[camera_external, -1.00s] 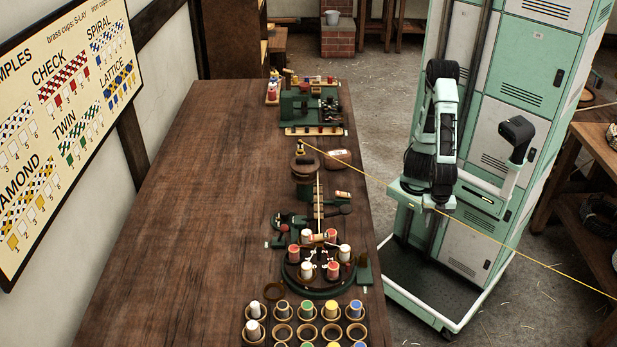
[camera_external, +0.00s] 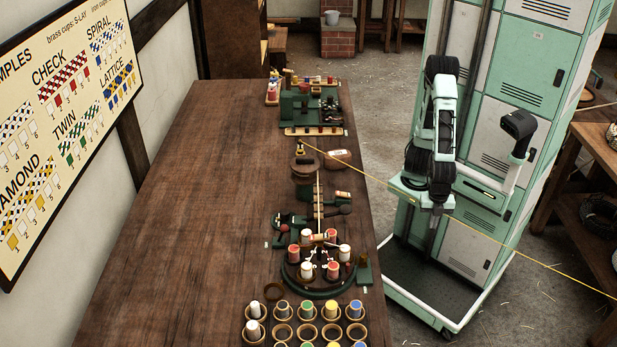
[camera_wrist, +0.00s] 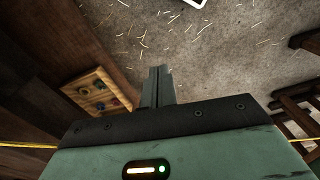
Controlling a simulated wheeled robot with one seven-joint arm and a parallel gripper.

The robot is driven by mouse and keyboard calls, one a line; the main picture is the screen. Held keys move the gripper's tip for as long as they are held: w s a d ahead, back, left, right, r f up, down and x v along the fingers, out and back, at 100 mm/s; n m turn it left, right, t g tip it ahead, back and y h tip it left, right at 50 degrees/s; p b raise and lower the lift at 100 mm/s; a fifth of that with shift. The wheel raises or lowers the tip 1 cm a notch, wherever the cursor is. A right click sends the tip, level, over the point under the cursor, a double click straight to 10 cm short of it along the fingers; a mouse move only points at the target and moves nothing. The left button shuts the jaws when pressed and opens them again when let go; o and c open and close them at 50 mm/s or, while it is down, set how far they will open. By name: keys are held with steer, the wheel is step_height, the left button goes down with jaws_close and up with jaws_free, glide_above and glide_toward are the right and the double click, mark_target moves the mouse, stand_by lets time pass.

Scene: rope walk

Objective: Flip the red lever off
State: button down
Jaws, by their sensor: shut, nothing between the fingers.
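I cannot pick out the red lever for certain. A small red knob (camera_external: 348,265) shows at the right side of the round green braiding machine (camera_external: 318,292), near the table's right edge; it is too small to tell its position. My gripper (camera_external: 437,208) hangs off the table to the right, apart from the machine and pointing down. In the wrist view my gripper (camera_wrist: 160,71) has its fingers together with nothing between them, over the floor.
The long wooden table (camera_external: 190,210) is clear on its left. Cups of bobbins (camera_external: 332,311) stand at its front. A yellow line (camera_external: 400,184) stretches from the table past my arm to the right. A wooden board with coloured pegs (camera_wrist: 78,91) shows in the wrist view.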

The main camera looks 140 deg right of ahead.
steer(key=w+d+r+m+t+p, duration=0.1)
steer(key=w+d+r+p, duration=0.1)
steer(key=w+r+p, duration=0.65)
steer(key=w+d+r+p, duration=0.1)
steer(key=w+r+p, duration=0.45)
steer(key=w, duration=0.65)
steer(key=t+h+p, duration=0.2)
steer(key=h+p, duration=0.3)
steer(key=p, duration=1)
glide_toward(282, 234)
steer(key=s+a+r, duration=0.3)
steer(key=r, duration=0.1)
steer(key=shift+w+m, duration=0.25)
steer(key=shift+m, duration=0.05)
steer(key=p+x, duration=0.2)
steer(key=x, duration=0.8)
steer(key=shift+s+a, duration=0.15)
steer(key=shift+a, duration=0.05)
steer(key=shift+d+g, duration=0.1)
steer(key=shift+g, duration=0.2)
